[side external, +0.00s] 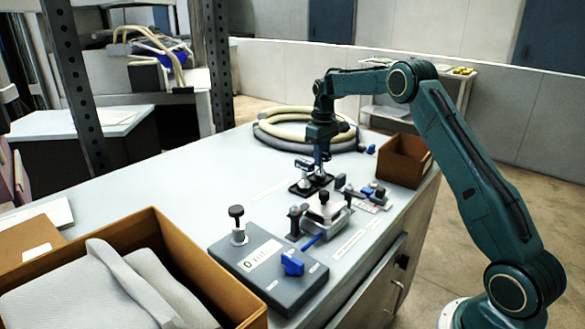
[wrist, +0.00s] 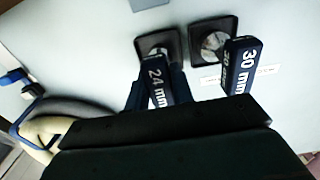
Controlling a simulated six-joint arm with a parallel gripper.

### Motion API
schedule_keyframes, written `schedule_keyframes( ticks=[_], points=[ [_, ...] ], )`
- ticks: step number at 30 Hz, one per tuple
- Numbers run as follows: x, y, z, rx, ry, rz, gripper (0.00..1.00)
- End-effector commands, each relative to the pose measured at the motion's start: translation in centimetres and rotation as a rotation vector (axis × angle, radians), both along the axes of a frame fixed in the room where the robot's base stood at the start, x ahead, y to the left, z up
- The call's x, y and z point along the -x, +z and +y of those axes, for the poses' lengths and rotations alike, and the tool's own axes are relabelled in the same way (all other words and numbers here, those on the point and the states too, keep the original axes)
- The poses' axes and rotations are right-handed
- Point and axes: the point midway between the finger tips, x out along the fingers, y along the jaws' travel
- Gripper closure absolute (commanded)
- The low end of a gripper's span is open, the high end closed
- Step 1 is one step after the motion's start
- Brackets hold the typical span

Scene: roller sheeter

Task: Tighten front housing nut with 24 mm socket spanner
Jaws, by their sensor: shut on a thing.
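The 24 mm socket spanner (wrist: 154,72) is dark blue with white lettering, and it stands in a black square holder (wrist: 143,44) in the wrist view. My gripper (wrist: 157,92) is shut on its handle, with one dark finger on each side. In the side view my gripper (side external: 320,158) points down over the holders at the middle of the bench. A small metal-and-black machine assembly (side external: 325,218) sits just in front of the holders. I cannot pick out the front housing nut on it.
The 30 mm spanner (wrist: 239,66) stands beside the 24 mm one. A grey box with a blue knob (side external: 292,263) is at the front. Coiled hoses (side external: 278,126) lie behind, and an open brown box (side external: 404,160) is right.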

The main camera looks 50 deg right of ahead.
Motion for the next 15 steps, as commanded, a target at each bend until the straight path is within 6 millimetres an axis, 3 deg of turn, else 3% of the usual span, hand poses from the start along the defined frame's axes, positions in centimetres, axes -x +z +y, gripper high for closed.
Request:
schedule_keyframes(
  ticks=[15],
  points=[
    [-0.1,2.4,0.0,0.001,0.0,-0.003,1.0]
  ],
)
